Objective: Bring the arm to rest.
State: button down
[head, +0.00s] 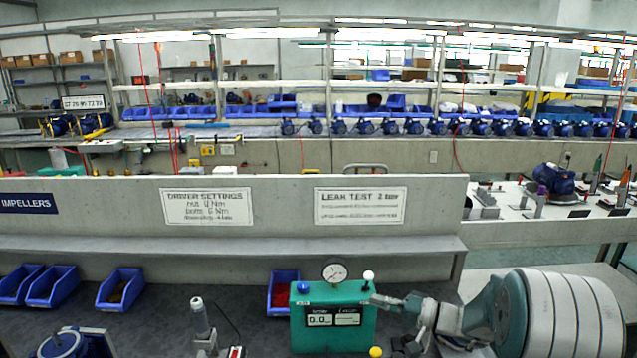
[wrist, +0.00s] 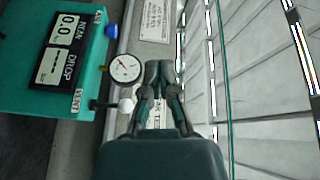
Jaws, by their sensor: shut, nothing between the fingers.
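My gripper (head: 376,299) is shut and empty in the head view. It is just right of the green leak test box (head: 345,330), its fingertips near the white-topped lever (head: 368,276). I cannot tell whether they touch it. In the wrist view, the shut fingers (wrist: 160,72) point up the picture, with the green box (wrist: 38,95), its round gauge (wrist: 125,68) and the white knob marked VENT (wrist: 126,105) to their left. My arm reaches in from the right in the head view.
Several blue bins (head: 121,289) stand at the left of the bench, and another (head: 283,292) touches or nearly touches the box's left side. An upright driver tool (head: 200,320) stands left of the box. A grey shelf (head: 230,245) runs along the back. A yellow knob (head: 376,352) shows below the gripper.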

jog(key=s+a+r+n+g+h, duration=0.1)
jog(key=s+a+r+g+h, duration=0.15)
jog(key=s, duration=0.55)
jog(key=s+a+r+n+g+h, duration=0.2)
jog(key=s+a+g+h, duration=0.2)
jog(key=s, duration=0.4)
jog(key=s+d+r+t+h, duration=0.1)
jog(key=s+d+t+h, duration=0.1)
jog(key=s+h, duration=0.3)
jog(key=s+d+r+t+h, duration=0.1)
jog(key=s+d+t+h, duration=0.1)
jog(key=s+d+h, duration=0.3)
jog(key=s, duration=0.4)
jog(key=shift+s+d+r, duration=0.15)
jog(key=shift+s+d, duration=0.15)
jog(key=shift+s, duration=0.05)
